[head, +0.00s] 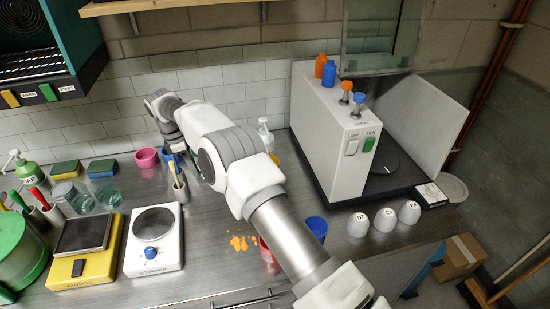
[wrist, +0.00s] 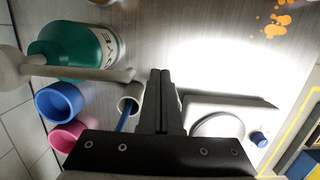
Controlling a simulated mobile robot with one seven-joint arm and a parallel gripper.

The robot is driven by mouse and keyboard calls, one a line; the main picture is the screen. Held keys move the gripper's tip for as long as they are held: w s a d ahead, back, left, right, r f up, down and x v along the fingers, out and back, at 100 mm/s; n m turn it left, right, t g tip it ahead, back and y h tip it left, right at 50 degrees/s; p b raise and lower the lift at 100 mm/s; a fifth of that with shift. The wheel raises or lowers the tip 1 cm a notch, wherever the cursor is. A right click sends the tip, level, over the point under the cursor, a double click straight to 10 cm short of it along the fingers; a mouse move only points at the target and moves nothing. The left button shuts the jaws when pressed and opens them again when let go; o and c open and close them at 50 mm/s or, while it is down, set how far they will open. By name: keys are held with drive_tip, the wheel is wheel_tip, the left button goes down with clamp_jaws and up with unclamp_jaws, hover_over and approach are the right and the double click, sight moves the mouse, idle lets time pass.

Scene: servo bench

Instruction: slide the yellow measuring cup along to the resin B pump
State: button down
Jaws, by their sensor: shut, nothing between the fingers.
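A small yellow piece (head: 275,160) shows beside my arm in the head view, below a white pump bottle (head: 266,138); it may be the yellow measuring cup, mostly hidden by my arm. A yellow-orange edge also shows at the top of the wrist view, beyond a teal pump bottle (wrist: 75,50) with a pale pump. In the head view my arm hides much of this area.
A pink cup (head: 147,158) and a blue cup (wrist: 58,101) stand near the wall. Orange spills (head: 241,243) lie mid-bench. A white cabinet (head: 335,130) stands right, with white cups (head: 384,220) before it.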

drive_tip(key=p, duration=0.4)
approach(275, 161)
drive_tip(key=s+d+f, duration=0.1)
drive_tip(key=s+f, duration=0.3)
drive_tip(key=shift+w+d+f+p, duration=0.15)
drive_tip(key=shift+d+p, duration=0.2)
drive_tip(key=shift+d, duration=0.05)
drive_tip(key=shift+f+b, duration=0.4)
drive_tip(key=shift+f, duration=0.25)
drive_tip(key=shift+a+f, duration=0.1)
